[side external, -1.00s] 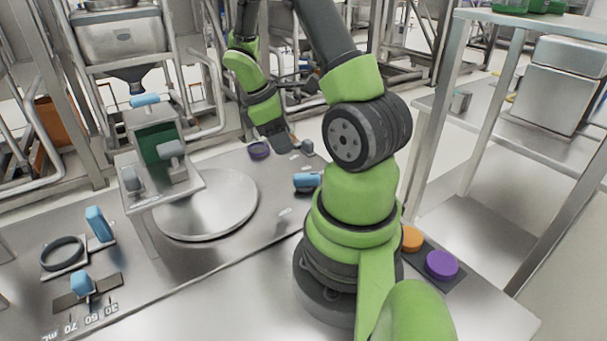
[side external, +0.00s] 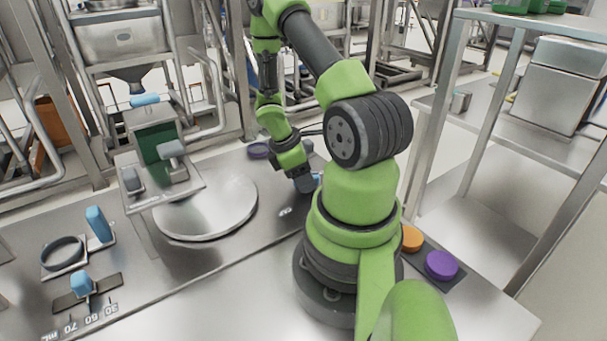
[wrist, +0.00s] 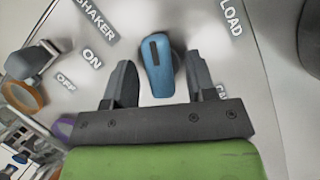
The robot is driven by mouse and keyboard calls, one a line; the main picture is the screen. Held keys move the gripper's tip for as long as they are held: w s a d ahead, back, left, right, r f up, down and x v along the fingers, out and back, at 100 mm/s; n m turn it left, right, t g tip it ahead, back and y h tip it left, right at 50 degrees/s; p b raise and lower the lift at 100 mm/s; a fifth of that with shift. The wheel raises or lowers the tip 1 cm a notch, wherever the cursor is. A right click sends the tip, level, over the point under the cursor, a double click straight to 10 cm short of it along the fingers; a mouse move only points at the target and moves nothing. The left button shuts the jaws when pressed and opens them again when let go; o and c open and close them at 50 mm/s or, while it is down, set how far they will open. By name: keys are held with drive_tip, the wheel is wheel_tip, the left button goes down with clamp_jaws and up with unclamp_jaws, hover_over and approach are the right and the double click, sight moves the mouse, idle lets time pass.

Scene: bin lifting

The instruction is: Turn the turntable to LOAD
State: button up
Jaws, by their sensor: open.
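The turntable (side external: 225,208) is a round steel disc on the table, left of my arm in the side view. A blue knob (wrist: 158,66) with a dark pointer line stands between my fingers in the wrist view, apart from both. Its upper end lies between the ON label and the LOAD label (wrist: 231,18). In the side view, my gripper hides most of this knob. My gripper (wrist: 158,84) is open, with one finger on each side of the knob. In the side view, my gripper (side external: 308,186) is low over the table, right of the turntable.
A grey switch (wrist: 28,62) stands by the ON and OFF labels at the wrist view's left. A steel stand with a green box (side external: 158,143) overhangs the turntable's left. Orange (side external: 411,238) and purple (side external: 441,265) buttons sit right of my base.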

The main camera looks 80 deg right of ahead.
drive_tip(key=shift+c, duration=0.2)
drive_tip(key=c, duration=0.9)
drive_tip(key=shift+m, duration=0.3)
drive_tip(key=m+y, duration=0.1)
drive_tip(key=m, duration=0.2)
drive_tip(key=m+y, duration=0.1)
drive_tip(key=m, duration=0.2)
drive_tip(key=shift+d+y, duration=0.1)
drive_tip(key=shift+y, duration=0.3)
drive_tip(key=m+y, duration=0.1)
drive_tip(key=m, duration=0.2)
drive_tip(key=m+y, duration=0.1)
drive_tip(key=m, duration=0.2)
drive_tip(key=shift+t, duration=0.4)
drive_tip(key=o, duration=0.9)
